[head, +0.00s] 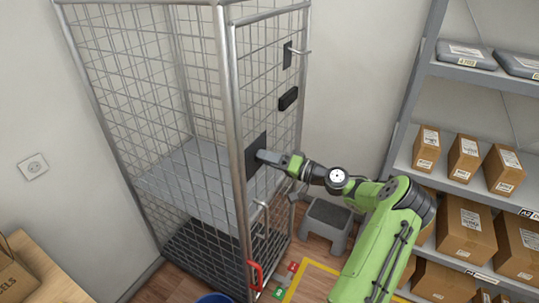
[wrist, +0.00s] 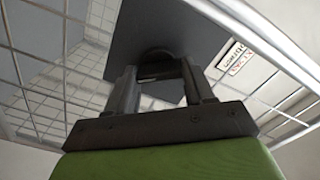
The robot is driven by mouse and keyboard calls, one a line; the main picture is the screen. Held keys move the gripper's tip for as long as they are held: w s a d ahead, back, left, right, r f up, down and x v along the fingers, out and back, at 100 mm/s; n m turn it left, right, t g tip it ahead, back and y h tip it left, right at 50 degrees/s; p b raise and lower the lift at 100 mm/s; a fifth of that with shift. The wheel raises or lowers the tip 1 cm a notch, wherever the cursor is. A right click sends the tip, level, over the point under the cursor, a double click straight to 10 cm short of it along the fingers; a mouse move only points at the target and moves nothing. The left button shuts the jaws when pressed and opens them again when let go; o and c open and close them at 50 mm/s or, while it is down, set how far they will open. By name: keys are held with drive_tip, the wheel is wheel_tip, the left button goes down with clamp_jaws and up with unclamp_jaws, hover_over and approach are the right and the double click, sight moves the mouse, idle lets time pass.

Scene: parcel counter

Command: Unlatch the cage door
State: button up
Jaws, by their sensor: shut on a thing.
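The tall wire cage (head: 150,90) stands at the left, and its door (head: 262,105) is the narrow mesh side facing right. A dark square plate (head: 256,165) sits midway up the door; it fills the top of the wrist view (wrist: 160,25). My gripper (head: 268,157) is at this plate. In the wrist view its fingers (wrist: 157,78) are shut on a dark rounded knob (wrist: 158,57) in front of the plate; the fingers partly hide it. A dark latch with a metal lever (head: 300,51) is higher on the door, and another metal lever (head: 262,204) is lower.
A black handle (head: 288,98) is on the door above my gripper. A grey step stool (head: 326,222) stands on the floor right of the cage. Shelves with cartons (head: 465,240) fill the right. A red handle (head: 255,275) and blue bucket (head: 214,298) are low in front.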

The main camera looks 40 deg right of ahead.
drive_tip(key=shift+d+m+p, duration=0.1)
drive_tip(key=shift+m+p, duration=1.8)
drive_tip(key=shift+m, duration=1.7)
drive_tip(key=o, duration=1)
drive_tip(key=shift+f, duration=0.1)
drive_tip(key=shift+o, duration=0.2)
drive_tip(key=b+v, duration=0.1)
drive_tip(key=v, duration=1.4)
drive_tip(key=shift+s+b, duration=0.35)
drive_tip(key=shift+d, duration=0.1)
